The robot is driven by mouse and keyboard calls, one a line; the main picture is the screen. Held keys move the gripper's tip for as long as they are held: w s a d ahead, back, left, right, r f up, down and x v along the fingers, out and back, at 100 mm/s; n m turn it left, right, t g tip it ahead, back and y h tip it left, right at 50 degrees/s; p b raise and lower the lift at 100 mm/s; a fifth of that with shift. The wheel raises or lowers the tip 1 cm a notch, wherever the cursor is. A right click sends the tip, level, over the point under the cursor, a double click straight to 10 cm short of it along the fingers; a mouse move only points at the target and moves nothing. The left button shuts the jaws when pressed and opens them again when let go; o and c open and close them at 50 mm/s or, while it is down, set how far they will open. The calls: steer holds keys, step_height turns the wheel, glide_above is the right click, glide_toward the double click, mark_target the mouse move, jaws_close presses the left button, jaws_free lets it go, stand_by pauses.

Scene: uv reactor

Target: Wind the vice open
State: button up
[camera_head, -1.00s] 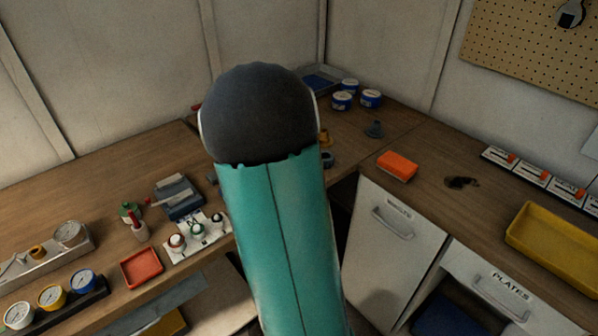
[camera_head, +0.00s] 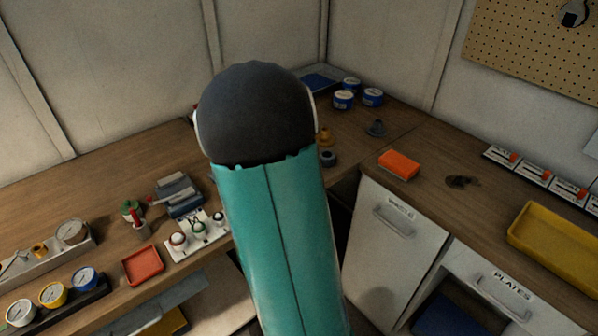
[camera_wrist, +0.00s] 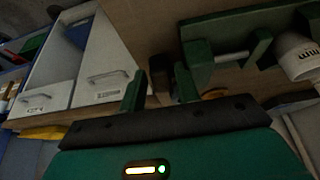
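In the wrist view, a green vice (camera_wrist: 232,32) sits at the upper right, with two upright jaw-like blocks and a pale metal bar between them. My gripper (camera_wrist: 161,72) has two green fingers standing apart, left of the vice. A dark brown upright piece (camera_wrist: 160,76), perhaps the vice's handle end, shows in the gap between the fingers. I cannot tell whether either finger touches it. The right finger is close to the vice's left block. In the head view, my arm covers the middle, and neither the gripper nor the green vice can be made out.
A white labelled cylinder (camera_wrist: 298,57) stands right of the vice. White drawers (camera_wrist: 106,72) are at left in the wrist view. In the head view, the bench holds gauges (camera_head: 52,295), a red tray (camera_head: 143,265), an orange block (camera_head: 398,165) and a yellow tray (camera_head: 555,245).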

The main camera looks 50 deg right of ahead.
steer(key=v, duration=1.3)
steer(key=shift+r, duration=0.25)
steer(key=shift+a, duration=0.15)
